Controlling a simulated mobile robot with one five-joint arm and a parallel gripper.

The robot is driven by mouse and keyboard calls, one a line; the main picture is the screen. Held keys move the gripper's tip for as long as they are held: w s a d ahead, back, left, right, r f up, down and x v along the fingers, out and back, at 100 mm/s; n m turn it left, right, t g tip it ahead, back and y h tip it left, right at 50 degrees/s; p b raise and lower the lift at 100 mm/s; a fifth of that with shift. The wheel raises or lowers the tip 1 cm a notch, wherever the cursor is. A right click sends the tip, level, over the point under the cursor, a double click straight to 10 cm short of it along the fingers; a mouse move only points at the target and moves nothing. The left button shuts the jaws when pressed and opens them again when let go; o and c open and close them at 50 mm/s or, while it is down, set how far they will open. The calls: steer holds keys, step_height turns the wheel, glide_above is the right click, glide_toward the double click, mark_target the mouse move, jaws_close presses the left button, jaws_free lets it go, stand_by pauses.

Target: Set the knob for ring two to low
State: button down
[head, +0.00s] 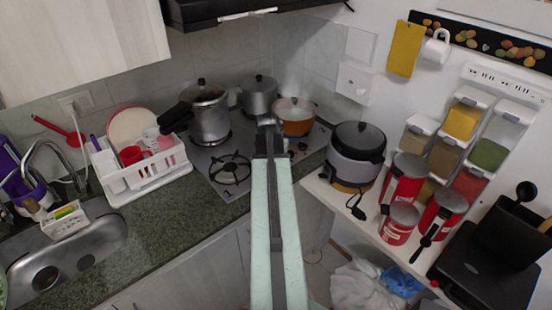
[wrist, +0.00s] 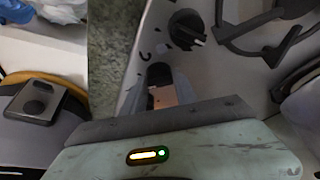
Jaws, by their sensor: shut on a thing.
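The steel hob (head: 213,155) sits in the dark counter in the head view. My gripper (head: 268,128) reaches over its front right part, in front of the orange pot (head: 295,117). In the wrist view my gripper (wrist: 163,88) is low at the hob plate, close to the granite edge. It is shut on what seems to be a hob knob, mostly hidden by the gripper. Another black knob (wrist: 187,28) with a light pointer stands apart, farther up the plate, with dark printed marks beside it. I cannot read the ring number or the held knob's setting.
A burner (head: 230,170) is bare. Two steel pots, a tall one (head: 209,115) and a smaller one (head: 260,97), stand behind. A multicooker (head: 355,155) stands right on the white shelf. A dish rack (head: 140,165) stands left.

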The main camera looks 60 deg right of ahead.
steer(key=shift+m, duration=0.6)
steer(key=shift+g, duration=0.3)
steer(key=c, duration=0.9)
jaws_free()
steer(key=shift+d, duration=0.1)
steer(key=shift+c, duration=0.2)
steer(key=shift+r, duration=0.1)
steer(key=p+v, duration=0.7)
steer(key=shift+a+r, duration=0.25)
steer(key=shift+r, duration=0.05)
